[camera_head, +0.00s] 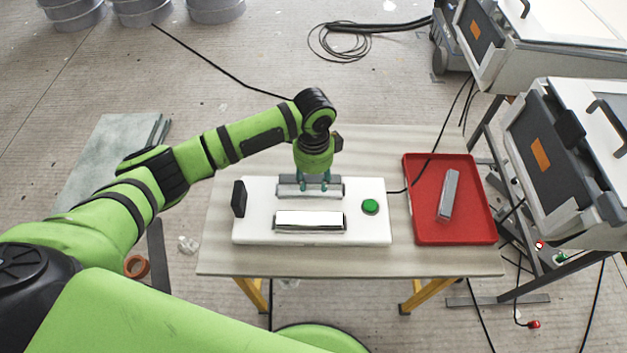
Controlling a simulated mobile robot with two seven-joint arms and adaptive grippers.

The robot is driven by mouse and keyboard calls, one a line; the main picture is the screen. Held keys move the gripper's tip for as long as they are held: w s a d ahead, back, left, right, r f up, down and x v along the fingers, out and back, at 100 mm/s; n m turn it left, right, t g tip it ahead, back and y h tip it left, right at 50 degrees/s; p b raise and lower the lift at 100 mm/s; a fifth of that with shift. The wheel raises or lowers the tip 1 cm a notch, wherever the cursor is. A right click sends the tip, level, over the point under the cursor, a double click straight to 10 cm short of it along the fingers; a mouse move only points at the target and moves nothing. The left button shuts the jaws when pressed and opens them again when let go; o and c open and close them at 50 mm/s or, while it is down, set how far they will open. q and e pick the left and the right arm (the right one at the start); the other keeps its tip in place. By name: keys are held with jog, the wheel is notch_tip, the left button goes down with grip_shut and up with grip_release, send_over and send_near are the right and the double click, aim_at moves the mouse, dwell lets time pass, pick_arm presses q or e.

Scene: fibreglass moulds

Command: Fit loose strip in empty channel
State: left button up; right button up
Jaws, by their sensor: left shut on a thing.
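A white base block (375,232) lies on the table, with a dark upright piece at its left end and a green button (370,206) at its right. A front channel piece (310,221) with a bright white top sits along its near side. My left gripper (313,186) reaches down from above at the back of the block. Its teal fingers are shut on a grey strip (288,190) at the rear channel. The fingers partly hide this strip, so I cannot tell how deep it sits. Another grey strip (448,195) lies tilted in the red tray (425,235). My right gripper is not in view.
The pale table (350,262) is clear around the block and left of the tray. A black cable crosses the table behind the tray. Grey machines (560,150) on a dark frame stand at the right. Cables lie on the floor.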

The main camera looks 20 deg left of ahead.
aim_at(313, 181)
pick_arm(q)
jog(key=shift+f, duration=1.1)
jog(key=o, duration=1.2)
notch_tip(313, 181, up, 12)
jog(key=shift+s, duration=0.1)
